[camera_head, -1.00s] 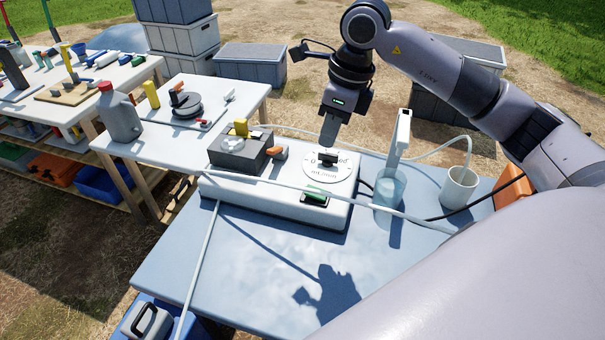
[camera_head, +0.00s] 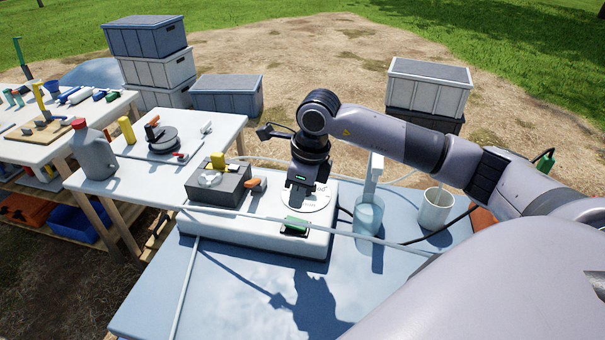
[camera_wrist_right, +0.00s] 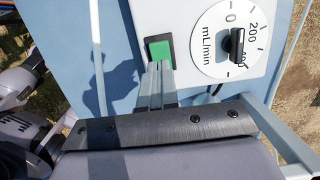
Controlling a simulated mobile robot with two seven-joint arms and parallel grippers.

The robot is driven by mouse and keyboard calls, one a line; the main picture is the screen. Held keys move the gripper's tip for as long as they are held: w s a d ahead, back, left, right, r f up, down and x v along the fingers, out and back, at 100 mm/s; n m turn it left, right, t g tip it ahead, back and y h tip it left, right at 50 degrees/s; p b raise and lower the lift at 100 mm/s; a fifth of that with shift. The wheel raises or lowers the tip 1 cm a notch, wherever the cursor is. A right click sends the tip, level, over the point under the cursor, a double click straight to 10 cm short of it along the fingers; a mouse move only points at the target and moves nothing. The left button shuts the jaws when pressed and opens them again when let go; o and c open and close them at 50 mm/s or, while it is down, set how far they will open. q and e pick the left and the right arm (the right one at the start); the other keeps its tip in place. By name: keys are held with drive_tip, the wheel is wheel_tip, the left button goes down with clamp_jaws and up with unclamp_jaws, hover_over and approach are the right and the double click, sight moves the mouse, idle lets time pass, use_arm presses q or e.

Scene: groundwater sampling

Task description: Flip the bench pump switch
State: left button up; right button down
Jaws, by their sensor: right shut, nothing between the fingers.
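The white bench pump (camera_head: 255,236) sits on the blue table. Its green rocker switch (camera_head: 296,226) is in a dark frame at the front edge; it also shows in the wrist view (camera_wrist_right: 160,50). My right gripper (camera_head: 297,205) points down just behind the switch in the head view, over the dial's near-left part. In the wrist view its shut, empty fingers (camera_wrist_right: 157,68) end at the switch's lower edge. I cannot tell whether they touch it. The round flow dial (camera_wrist_right: 232,38) with a black knob is beside the switch. My left gripper is not in view.
A clear tube (camera_head: 350,236) runs across the front of the pump. A beaker of water (camera_head: 368,222) and a white cup (camera_head: 435,210) stand to the right.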

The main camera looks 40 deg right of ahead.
sight(291, 221)
drive_tip(key=f, duration=0.4)
drive_tip(key=shift+w+a+f, duration=0.3)
drive_tip(key=shift+w+f, duration=0.05)
drive_tip(key=shift+f, duration=0.05)
